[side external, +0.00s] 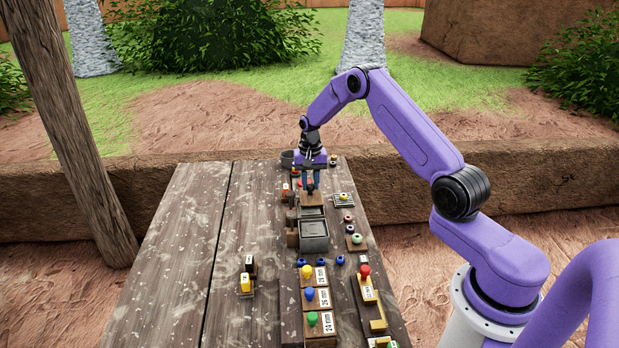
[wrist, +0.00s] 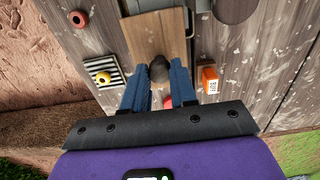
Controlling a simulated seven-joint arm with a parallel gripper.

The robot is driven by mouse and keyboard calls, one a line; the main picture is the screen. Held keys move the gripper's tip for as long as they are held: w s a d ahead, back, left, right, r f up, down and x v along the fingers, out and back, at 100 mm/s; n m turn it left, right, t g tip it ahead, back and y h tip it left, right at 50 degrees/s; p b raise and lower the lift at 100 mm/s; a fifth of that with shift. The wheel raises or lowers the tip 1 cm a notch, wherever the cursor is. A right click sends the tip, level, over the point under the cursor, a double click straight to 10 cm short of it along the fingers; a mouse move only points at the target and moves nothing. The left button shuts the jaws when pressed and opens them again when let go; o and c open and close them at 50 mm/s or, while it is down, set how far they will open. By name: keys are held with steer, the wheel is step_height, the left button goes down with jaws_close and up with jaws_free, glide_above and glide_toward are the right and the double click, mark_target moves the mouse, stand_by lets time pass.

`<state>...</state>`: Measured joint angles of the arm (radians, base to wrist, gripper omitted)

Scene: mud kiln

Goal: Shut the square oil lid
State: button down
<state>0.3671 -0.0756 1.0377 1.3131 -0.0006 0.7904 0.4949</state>
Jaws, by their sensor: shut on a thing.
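A flat wooden square lid (wrist: 153,36) with a dark round knob (wrist: 159,69) lies under my gripper in the wrist view. My gripper (wrist: 159,72) is shut on this knob, with one blue finger on each side. In the side external view my gripper (side external: 311,184) points down at the far part of the table, over the wooden lid (side external: 312,199). A grey metal box with compartments (side external: 314,236) stands just on the near side of the lid. The fingers partly hide the lid, and I cannot tell how much of the box it covers.
An orange labelled block (wrist: 208,78) and a yellow ring on a striped plate (wrist: 103,78) flank the lid. Colored knobs on labelled wooden blocks (side external: 316,297) fill the table's near right. The wooden table's left side (side external: 190,240) is mostly clear.

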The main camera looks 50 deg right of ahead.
mark_target(312, 203)
steer(key=shift+s+a, duration=1.7)
steer(key=shift+a, duration=0.05)
steer(key=c, duration=0.9)
jaws_free()
steer(key=shift+r, duration=0.6)
step_height(312, 203, up, 16)
steer(key=shift+r, duration=0.15)
